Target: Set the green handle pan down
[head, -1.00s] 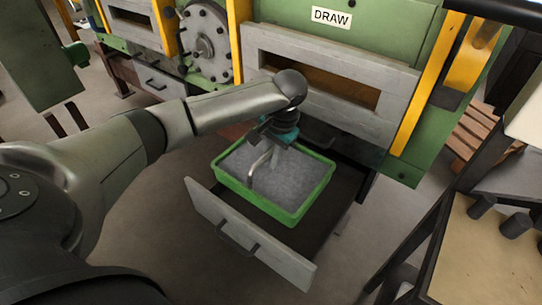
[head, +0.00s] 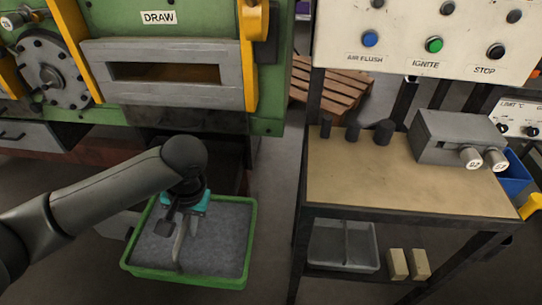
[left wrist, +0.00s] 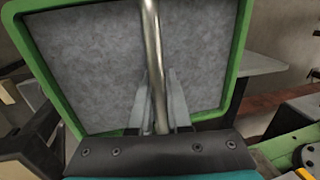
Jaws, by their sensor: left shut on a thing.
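The pan (head: 250,245) is a shallow green-rimmed tray with a grey, grainy-looking inside and a metal bar handle (head: 181,245) over it. My left gripper (head: 184,222) is shut on this handle, above the middle of the pan. In the left wrist view the handle (left wrist: 152,45) runs between the two fingers of the left gripper (left wrist: 158,100), with the green rim (left wrist: 45,65) around the grey inside. The pan looks held off the floor, in front of the furnace. My right gripper is not in view.
A bench (head: 400,190) with a tan top stands at right. Dark cylinders (head: 383,132) and a grey box with knobs (head: 455,138) line its back; its front top is clear. A grey divided tray (head: 343,247) sits on the lower shelf. A wooden pallet (head: 330,88) lies behind.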

